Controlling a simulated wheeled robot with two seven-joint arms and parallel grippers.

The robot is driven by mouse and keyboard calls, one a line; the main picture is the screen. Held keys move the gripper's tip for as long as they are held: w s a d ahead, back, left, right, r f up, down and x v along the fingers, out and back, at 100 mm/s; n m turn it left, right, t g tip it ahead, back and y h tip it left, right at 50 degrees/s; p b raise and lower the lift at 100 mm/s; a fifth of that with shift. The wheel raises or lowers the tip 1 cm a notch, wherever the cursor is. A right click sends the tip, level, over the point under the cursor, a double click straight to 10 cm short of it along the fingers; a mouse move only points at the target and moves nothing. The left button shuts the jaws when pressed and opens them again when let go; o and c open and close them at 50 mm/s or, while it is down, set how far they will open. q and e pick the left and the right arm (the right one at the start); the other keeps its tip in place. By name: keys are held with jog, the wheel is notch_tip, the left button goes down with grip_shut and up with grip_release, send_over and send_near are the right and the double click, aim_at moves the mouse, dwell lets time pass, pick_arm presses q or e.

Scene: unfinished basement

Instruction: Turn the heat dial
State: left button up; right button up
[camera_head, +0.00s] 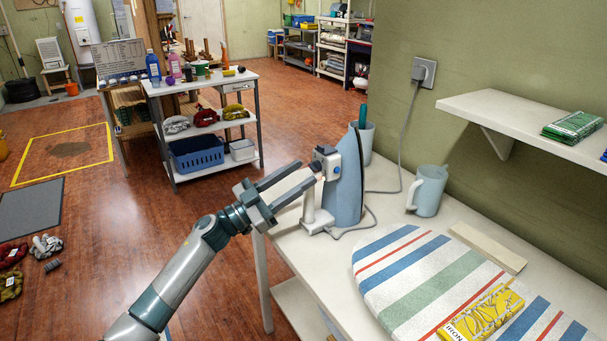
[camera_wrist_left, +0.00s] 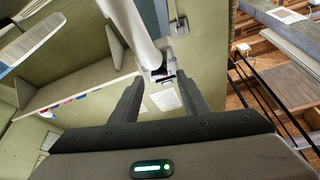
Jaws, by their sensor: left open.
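A blue iron (camera_head: 347,186) stands upright on its heel on the white table (camera_head: 395,195), with its white and grey control housing (camera_head: 331,160) facing left. A dark heat dial (camera_head: 316,166) sticks out of the housing's left side, with a small blue button beside it. My left gripper (camera_head: 309,173) reaches in from the lower left. Its jaws are open, with the fingertips close to the dial; contact cannot be told. In the left wrist view, a small dark part, probably the dial, lies just beyond the open fingers (camera_wrist_left: 160,98). My right gripper is not in view.
The iron's grey cord runs to a wall socket (camera_head: 423,73). A light blue mug (camera_head: 428,190) stands right of the iron, and a cup (camera_head: 367,143) stands behind it. A striped ironing board (camera_head: 430,285) with a yellow packet (camera_head: 484,313) fills the front right. A shelf (camera_head: 510,115) juts out above.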

pick_arm(q)
jog(key=b+v, duration=0.2)
jog(key=v, duration=1.3)
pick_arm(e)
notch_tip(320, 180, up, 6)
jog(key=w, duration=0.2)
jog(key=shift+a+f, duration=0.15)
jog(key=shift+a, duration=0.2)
pick_arm(q)
jog(key=shift+c, duration=0.2)
